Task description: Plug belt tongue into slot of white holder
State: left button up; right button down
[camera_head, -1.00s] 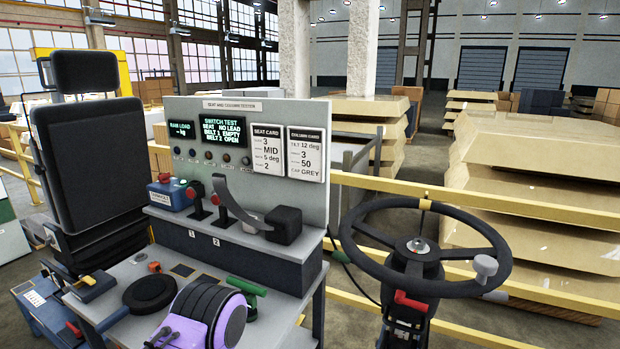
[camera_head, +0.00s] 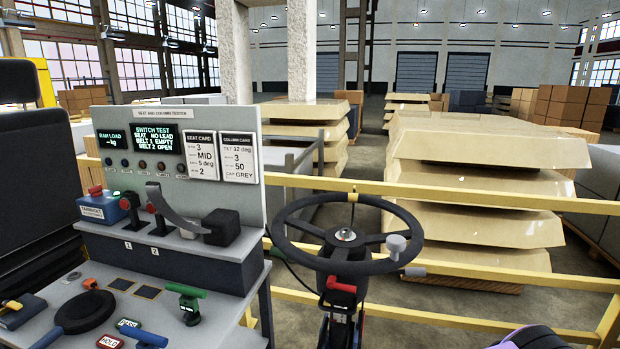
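A dark grey curved strap (camera_head: 172,207), which may be the belt, arches over the tester's ledge. It runs from near the second red-topped unit down towards a black block (camera_head: 222,227). A small whitish block (camera_head: 190,229), possibly the white holder, sits on the ledge left of the black block and is partly hidden by the strap. I cannot make out a tongue or a slot at this size. Neither of my grippers is in view; only a purple and dark part of mine shows at the bottom right.
The steering wheel (camera_head: 288,237) stands right of the tester bench. A black seat (camera_head: 35,180) is at the left edge. A round black pad (camera_head: 85,313) and green-handled piece (camera_head: 187,292) are on the bench top. A yellow rail (camera_head: 480,196) runs behind.

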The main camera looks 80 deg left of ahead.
aim_at(149, 183)
jog(key=z, duration=0.25)
jog(key=k, duration=2.85)
jog(key=u, duration=1.4)
